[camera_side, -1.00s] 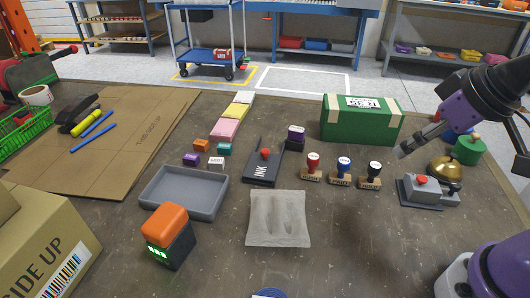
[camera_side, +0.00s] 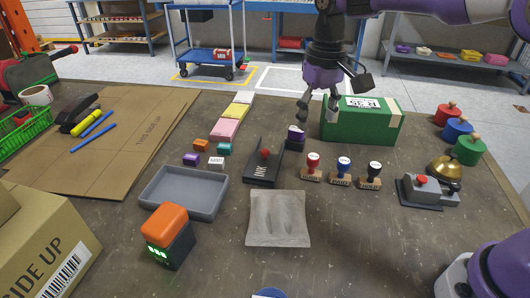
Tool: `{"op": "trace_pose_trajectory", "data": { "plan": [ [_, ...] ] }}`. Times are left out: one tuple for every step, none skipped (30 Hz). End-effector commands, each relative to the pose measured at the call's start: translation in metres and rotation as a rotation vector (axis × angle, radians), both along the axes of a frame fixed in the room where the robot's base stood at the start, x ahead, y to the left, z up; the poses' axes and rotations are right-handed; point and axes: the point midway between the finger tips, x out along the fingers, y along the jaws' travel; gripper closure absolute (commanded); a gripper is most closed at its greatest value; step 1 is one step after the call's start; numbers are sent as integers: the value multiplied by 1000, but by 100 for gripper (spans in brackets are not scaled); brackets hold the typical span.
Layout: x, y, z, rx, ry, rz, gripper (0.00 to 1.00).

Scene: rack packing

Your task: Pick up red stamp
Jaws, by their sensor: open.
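The red stamp (camera_side: 312,167) stands upright on the table, with a red knob on a wooden base. It is the leftmost of a row with a blue stamp (camera_side: 342,171) and a black stamp (camera_side: 372,175). My gripper (camera_side: 318,108) is open and empty, pointing down. In the picture it is above the red stamp and in front of the green box's left end, clear of the table. Nothing hides the red stamp.
A green box (camera_side: 362,128) stands behind the stamps. An ink pad (camera_side: 264,170) and a small purple-topped block (camera_side: 296,133) are to the left. A grey tray (camera_side: 160,203) is further left, and a bell (camera_side: 445,168) is at right.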

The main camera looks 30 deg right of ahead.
Motion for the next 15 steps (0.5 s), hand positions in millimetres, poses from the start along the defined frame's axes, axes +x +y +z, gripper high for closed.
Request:
{"op": "trace_pose_trajectory", "data": {
  "plan": [
    [3,1,-5,-1,11,0,31],
    [4,2,-7,-1,15,-1,31],
    [5,2,-12,-2,19,-1,31],
    [5,2,-16,-3,21,-1,31],
    [5,2,-21,-3,23,-2,31],
    [4,2,-28,-3,23,-2,31],
    [4,2,-33,-3,22,-2,31],
    [4,2,-38,-3,23,-2,31],
    [4,2,-44,-3,22,-2,31],
    [4,2,-48,-3,21,-2,31],
    [4,2,-51,-2,20,-2,31],
    [4,2,-55,-2,19,-2,31],
    [4,1,-57,-2,18,-2,31],
    [4,1,-59,-2,19,-2,31],
    [3,1,-63,-2,20,-2,31]
  ]
}}
